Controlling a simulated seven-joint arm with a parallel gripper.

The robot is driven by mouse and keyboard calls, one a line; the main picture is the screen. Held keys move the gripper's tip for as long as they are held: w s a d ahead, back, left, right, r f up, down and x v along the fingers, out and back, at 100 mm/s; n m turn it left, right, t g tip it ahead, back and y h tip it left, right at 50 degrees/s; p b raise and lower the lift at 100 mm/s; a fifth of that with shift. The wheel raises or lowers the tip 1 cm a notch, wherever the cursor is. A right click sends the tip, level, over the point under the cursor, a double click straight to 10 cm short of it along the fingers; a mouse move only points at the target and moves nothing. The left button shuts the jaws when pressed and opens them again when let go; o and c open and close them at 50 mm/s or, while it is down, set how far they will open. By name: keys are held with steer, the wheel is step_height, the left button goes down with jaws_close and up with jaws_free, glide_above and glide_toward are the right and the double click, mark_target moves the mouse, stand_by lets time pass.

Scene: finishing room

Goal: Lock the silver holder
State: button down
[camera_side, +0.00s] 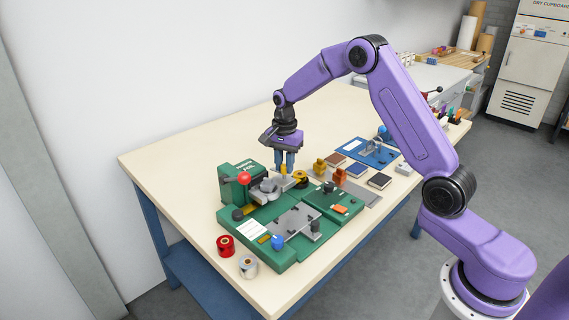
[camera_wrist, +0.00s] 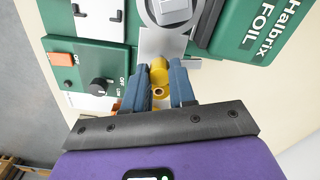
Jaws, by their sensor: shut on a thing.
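A silver-grey holder with a round part (camera_side: 264,191) sits on the green foil press (camera_side: 233,186), beside its upright head. In the wrist view, the round grey part (camera_wrist: 150,10) and a flat silver plate (camera_wrist: 153,44) show at the top. My gripper (camera_side: 285,168) points down at the back of the press. The fingers hide the knob's sides. I cannot tell how the knob joins the holder.
A red-balled lever (camera_side: 243,179) stands at the press head. Red (camera_side: 226,245) and silver (camera_side: 248,267) rolls stand at the front left. The table's left back (camera_side: 180,150) is clear.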

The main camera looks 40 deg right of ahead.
steer(key=n, duration=1.1)
steer(key=shift+r+n, duration=0.1)
steer(key=shift+n, duration=2.1)
steer(key=c, duration=0.9)
jaws_free()
